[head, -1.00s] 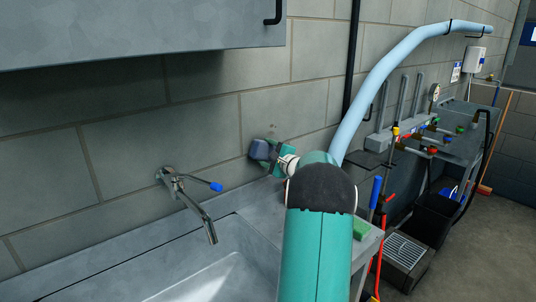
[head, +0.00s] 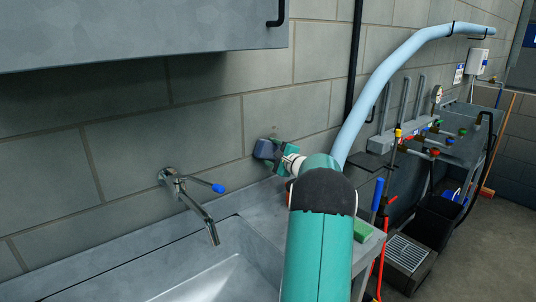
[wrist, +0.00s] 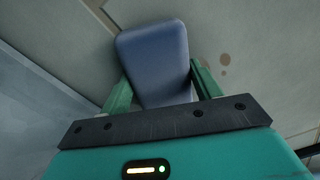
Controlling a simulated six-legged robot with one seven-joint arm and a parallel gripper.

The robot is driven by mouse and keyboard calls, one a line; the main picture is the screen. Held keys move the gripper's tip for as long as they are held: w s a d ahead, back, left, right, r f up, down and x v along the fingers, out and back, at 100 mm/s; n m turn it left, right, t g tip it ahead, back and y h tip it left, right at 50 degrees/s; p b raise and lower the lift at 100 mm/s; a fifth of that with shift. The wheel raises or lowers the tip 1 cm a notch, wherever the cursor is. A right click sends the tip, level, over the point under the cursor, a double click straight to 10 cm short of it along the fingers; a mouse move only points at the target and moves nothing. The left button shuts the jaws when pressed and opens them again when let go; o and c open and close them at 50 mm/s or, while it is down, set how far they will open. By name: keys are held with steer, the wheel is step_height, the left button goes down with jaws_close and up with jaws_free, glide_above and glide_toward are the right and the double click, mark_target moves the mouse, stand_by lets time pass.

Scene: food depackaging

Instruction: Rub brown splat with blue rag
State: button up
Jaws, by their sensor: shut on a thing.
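The blue rag (wrist: 155,62) is a block-like blue pad between the two green fingers of my gripper (wrist: 160,90) in the wrist view. My gripper is shut on it. In the head view the rag (head: 263,149) is at or very near the block wall above the sink's back ledge; I cannot tell if it touches. Small brown splat spots (wrist: 224,60) show on the wall just right of the rag in the wrist view. Any splat behind the rag is hidden. In the head view my gripper (head: 276,153) is partly hidden by my arm.
A metal sink (head: 205,280) with a blue-handled tap (head: 190,200) is at the lower left. A grey cabinet (head: 140,30) hangs above. A green sponge (head: 362,230) lies on the counter right of my arm. A light blue pipe (head: 375,85) runs along the wall.

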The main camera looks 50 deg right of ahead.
mark_target(267, 146)
steer(key=shift+s+d, duration=0.2)
steer(key=shift+d, duration=0.8)
steer(key=shift+s+d, duration=0.25)
steer(key=shift+d, duration=0.75)
steer(key=shift+s+d, duration=0.2)
steer(key=shift+d, duration=0.8)
steer(key=shift+r, duration=1.35)
steer(key=shift+w+a, duration=0.2)
steer(key=shift+a, duration=0.55)
steer(key=shift+w+a, duration=0.25)
steer(key=shift+a, duration=0.45)
steer(key=shift+w+a, duration=0.2)
steer(key=shift+a, duration=0.55)
steer(key=shift+w+a, duration=0.2)
steer(key=shift+a, duration=0.75)
steer(key=shift+w+a, duration=0.15)
steer(key=shift+a, duration=0.75)
steer(key=shift+s+r, duration=0.15)
steer(key=shift+r, duration=1.1)
steer(key=shift+s+d, duration=0.3)
steer(key=shift+d, duration=1.05)
steer(key=shift+s+d, duration=0.25)
steer(key=shift+d, duration=1.1)
steer(key=shift+s+d, duration=0.3)
steer(key=shift+d, duration=1.05)
steer(key=v, duration=0.6)
